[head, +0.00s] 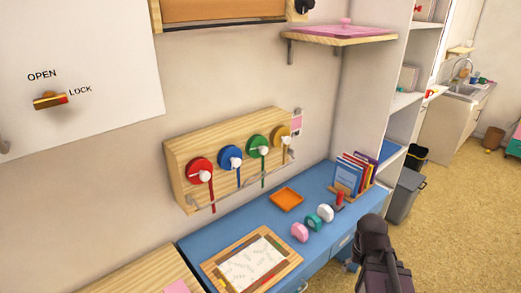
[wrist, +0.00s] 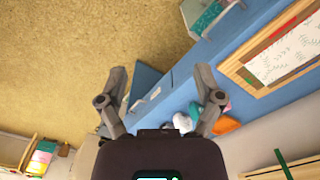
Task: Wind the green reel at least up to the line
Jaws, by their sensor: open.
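The green reel (head: 257,146) is third from the left on a wooden wall board (head: 184,160), between the blue reel (head: 229,158) and the yellow reel (head: 281,135). It has a white knob, and a green band (head: 263,178) hangs from it below the board's middle. I cannot make out the line clearly. In the wrist view a green strip (wrist: 283,165) shows at the bottom right, probably that band. My gripper (wrist: 160,73) is open and empty, over the desk's edge and the floor, apart from the reel. In the head view my dark arm is at the lower right.
The red reel (head: 201,170) is at the board's left. Below, the blue desk (head: 240,212) holds an orange tray (head: 286,200), a framed paper (head: 212,267), stamps (head: 300,232) and books (head: 350,176). A pink-topped shelf (head: 338,35) juts out above right. Open floor lies right.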

